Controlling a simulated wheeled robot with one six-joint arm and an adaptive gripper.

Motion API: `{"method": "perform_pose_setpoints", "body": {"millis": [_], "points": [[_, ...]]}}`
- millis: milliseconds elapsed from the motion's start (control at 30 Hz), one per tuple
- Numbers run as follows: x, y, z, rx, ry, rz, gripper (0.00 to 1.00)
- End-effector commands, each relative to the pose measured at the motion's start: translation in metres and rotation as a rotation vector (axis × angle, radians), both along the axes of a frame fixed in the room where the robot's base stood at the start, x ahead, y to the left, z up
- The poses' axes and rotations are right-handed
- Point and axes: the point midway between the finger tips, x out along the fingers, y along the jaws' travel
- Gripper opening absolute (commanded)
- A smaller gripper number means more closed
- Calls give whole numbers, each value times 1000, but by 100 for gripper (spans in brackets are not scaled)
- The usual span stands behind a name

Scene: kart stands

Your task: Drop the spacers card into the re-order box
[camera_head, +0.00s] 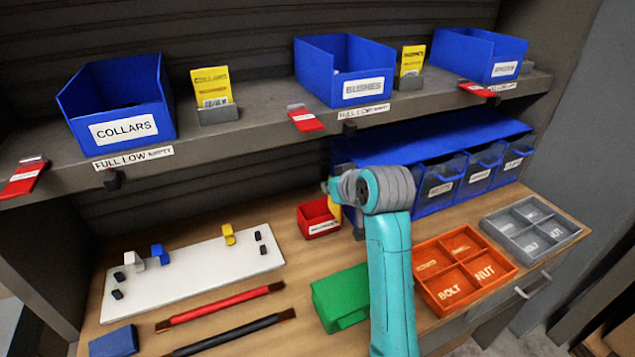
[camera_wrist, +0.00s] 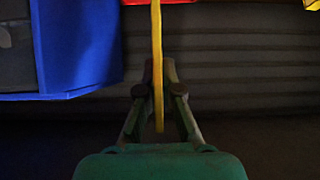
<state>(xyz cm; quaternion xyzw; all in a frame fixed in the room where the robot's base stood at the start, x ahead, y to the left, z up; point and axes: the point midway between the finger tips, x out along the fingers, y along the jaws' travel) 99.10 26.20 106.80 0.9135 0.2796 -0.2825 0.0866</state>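My gripper (camera_wrist: 158,75) is shut on a thin yellow card (camera_wrist: 157,40), seen edge-on between its fingers in the wrist view. In the head view the yellow card (camera_head: 334,209) hangs below my gripper, partly hidden by my arm. Its print cannot be read. A small open red box (camera_head: 317,220) stands on the bench just left of the card and partly behind it. Its edge also shows at the top of the wrist view (camera_wrist: 150,2). Whether the card is over its opening cannot be told.
Blue drawer bins (camera_head: 436,187) stand close right of the red box. A green box (camera_head: 340,298), an orange tray (camera_head: 462,268) and a grey tray (camera_head: 530,228) lie in front. A white board (camera_head: 190,272) lies left. The shelf (camera_head: 262,128) with blue bins runs above.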

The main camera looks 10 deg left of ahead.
Motion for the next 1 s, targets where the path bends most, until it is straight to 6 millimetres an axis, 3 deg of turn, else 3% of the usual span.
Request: {"method": "perform_pose_setpoints", "body": {"millis": [200, 400, 567, 800, 1000], "points": [[41, 28, 1, 0, 0, 2, 0], [62, 42, 0, -1, 1, 1, 0], [65, 44, -5, -1, 1, 0, 0], [64, 44, -33, 0, 2, 0, 0], [64, 44, -35, 1, -1, 1, 0]]}}
